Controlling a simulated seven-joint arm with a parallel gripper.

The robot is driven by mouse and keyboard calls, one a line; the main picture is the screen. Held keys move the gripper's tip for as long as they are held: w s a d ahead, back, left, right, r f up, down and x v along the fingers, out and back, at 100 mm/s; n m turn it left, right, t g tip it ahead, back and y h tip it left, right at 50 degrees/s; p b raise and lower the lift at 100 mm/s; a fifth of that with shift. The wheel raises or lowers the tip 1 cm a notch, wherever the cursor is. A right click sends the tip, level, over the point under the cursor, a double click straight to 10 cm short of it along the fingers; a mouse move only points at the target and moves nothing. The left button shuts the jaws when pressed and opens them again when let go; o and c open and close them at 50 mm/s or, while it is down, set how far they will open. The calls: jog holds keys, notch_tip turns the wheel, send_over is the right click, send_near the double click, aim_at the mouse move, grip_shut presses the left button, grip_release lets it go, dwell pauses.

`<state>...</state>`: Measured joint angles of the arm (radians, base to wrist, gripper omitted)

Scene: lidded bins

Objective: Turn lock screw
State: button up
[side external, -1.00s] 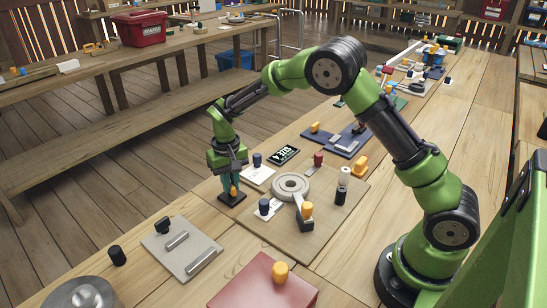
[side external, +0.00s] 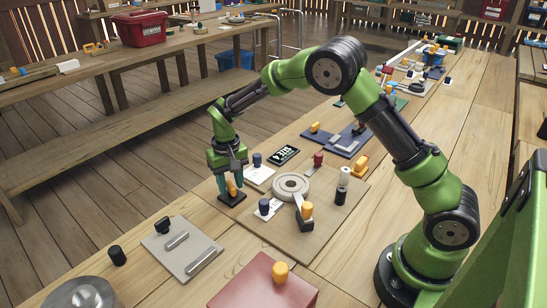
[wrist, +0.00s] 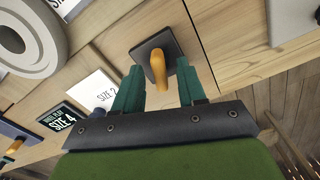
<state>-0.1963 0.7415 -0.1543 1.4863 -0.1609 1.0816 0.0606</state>
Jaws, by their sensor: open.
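An orange upright knob (side external: 232,187), which may be the lock screw, stands on a small dark square plate (side external: 233,198) near the table's left edge. My gripper (side external: 232,184) points down over it with its teal fingers open. In the wrist view the orange knob (wrist: 158,66) lies between the two spread fingers (wrist: 160,80), with a gap showing on each side. The dark plate (wrist: 147,48) is under it. I cannot tell how deep the fingertips reach.
A brown board (side external: 330,225) to the right holds a grey ring (side external: 291,186), another orange knob (side external: 307,210) and black and white cylinders. A small dark display (side external: 284,155) lies behind. A grey plate with bars (side external: 182,249) and a red box (side external: 265,284) sit in front.

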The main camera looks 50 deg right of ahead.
aim_at(229, 185)
notch_tip(229, 185, up, 17)
dwell(0.4)
dwell(0.4)
jog(key=shift+o, duration=1.3)
jog(key=shift+a+f, duration=0.2)
jog(key=shift+f, duration=0.05)
jog(key=o, duration=0.4)
jog(key=a+f+n, duration=0.1)
jog(key=w+a+f+n, duration=0.1)
jog(key=a, duration=0.1)
jog(key=shift+w+f+h, duration=0.15)
jog(key=shift+h, duration=0.25)
jog(key=d+f+n+h, duration=0.1)
jog(key=f+n, duration=0.3)
jog(key=n, duration=0.1)
jog(key=d+f+n+g+h, duration=0.1)
jog(key=f+n, duration=0.4)
jog(key=s+f+n+h, duration=0.1)
jog(key=f+n, duration=0.4)
jog(key=n, duration=0.1)
jog(key=shift+d+f+g, duration=0.2)
jog(key=shift+d+g, duration=0.1)
jog(key=shift+d, duration=0.1)
jog(key=shift+c, duration=0.5)
jog(key=c, duration=1)
